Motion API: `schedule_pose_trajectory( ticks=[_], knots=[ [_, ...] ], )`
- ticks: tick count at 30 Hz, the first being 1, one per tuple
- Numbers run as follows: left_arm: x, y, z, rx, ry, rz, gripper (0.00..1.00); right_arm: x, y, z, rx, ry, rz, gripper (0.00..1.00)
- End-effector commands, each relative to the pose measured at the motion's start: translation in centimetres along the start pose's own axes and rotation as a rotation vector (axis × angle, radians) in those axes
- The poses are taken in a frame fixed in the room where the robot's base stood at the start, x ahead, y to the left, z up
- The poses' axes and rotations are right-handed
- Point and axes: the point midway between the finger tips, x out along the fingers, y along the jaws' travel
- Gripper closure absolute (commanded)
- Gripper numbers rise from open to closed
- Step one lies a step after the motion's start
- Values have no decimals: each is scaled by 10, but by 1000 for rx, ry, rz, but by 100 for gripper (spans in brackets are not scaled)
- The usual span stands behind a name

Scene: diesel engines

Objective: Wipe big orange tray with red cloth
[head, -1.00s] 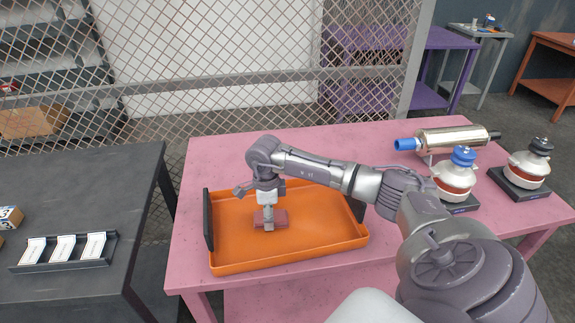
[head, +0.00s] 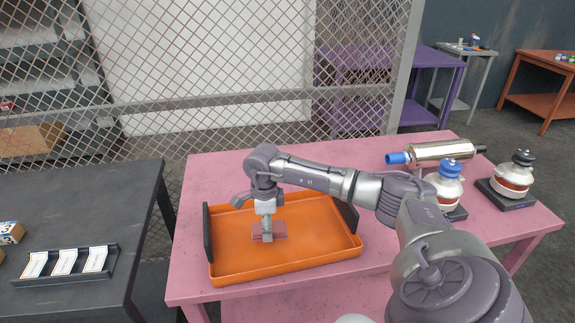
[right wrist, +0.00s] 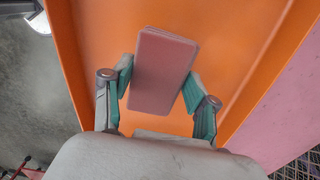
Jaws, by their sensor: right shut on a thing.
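The big orange tray (head: 315,250) lies on the pink table, with black end handles. My right gripper (head: 267,226) reaches down into the tray, left of its middle. It is shut on the red cloth (head: 280,230), a flat, block-like reddish piece. In the right wrist view the cloth (right wrist: 162,70) sits between the two fingers of the gripper (right wrist: 160,88), over the orange tray floor (right wrist: 225,35). The cloth appears to be at the tray floor; I cannot tell whether it touches. My left gripper is not in view.
The pink table (head: 225,175) is clear behind the tray. A metal cylinder with a blue end (head: 440,152) and two turbo-like parts, one blue-capped (head: 447,182) and one black-capped (head: 514,172), stand at the right. A dark table (head: 90,210) with a card holder (head: 65,278) is at left.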

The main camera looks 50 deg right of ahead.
Motion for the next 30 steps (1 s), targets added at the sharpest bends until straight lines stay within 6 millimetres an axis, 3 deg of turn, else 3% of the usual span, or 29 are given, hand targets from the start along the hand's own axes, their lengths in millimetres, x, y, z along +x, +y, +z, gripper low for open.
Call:
schedule_pose_trajectory(
  ticks=[4,12,30],
  knots=[
    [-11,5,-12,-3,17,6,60,-17,-2,-4,4,0,-1,74],
    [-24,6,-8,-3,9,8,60,-40,-5,-9,10,-1,-1,74],
    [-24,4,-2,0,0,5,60,-42,-5,-10,11,-1,0,74]
  ],
)
